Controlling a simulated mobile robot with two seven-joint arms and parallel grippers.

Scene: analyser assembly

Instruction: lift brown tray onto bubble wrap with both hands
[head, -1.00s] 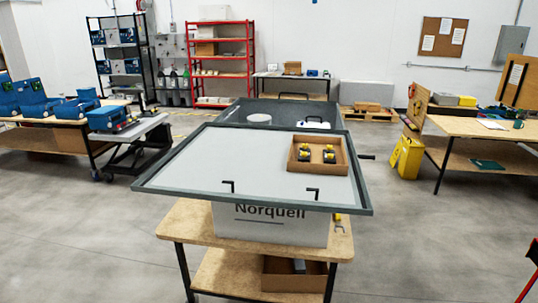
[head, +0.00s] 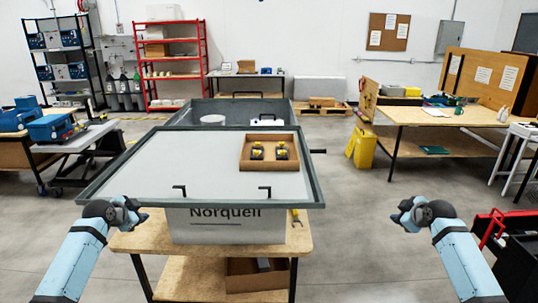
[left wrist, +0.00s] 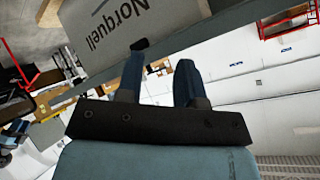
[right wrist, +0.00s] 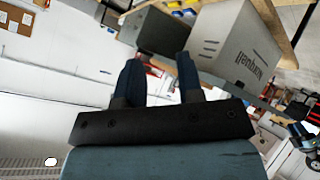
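The brown tray (head: 268,170) is a shallow open tray holding two black-and-yellow parts. It sits at the right back of a large pale sheet (head: 165,165) with a raised dark grey rim and two black handles at its front, above the white Norquell box (head: 228,230). I cannot make out any bubble wrap for certain. My left gripper (head: 142,212) is empty in front of the left side of the rim; its fingers are apart in the left wrist view (left wrist: 160,65). My right gripper (head: 402,215) is empty, well right of the rim; its fingers are apart in the right wrist view (right wrist: 158,62).
The box stands on a wooden table (head: 140,243) with a cardboard box (head: 258,275) on its lower shelf. A dark grey open bin (head: 245,110) stands behind. A workbench (head: 440,117) and yellow bin (head: 362,147) are at right. Floor between table and workbench is clear.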

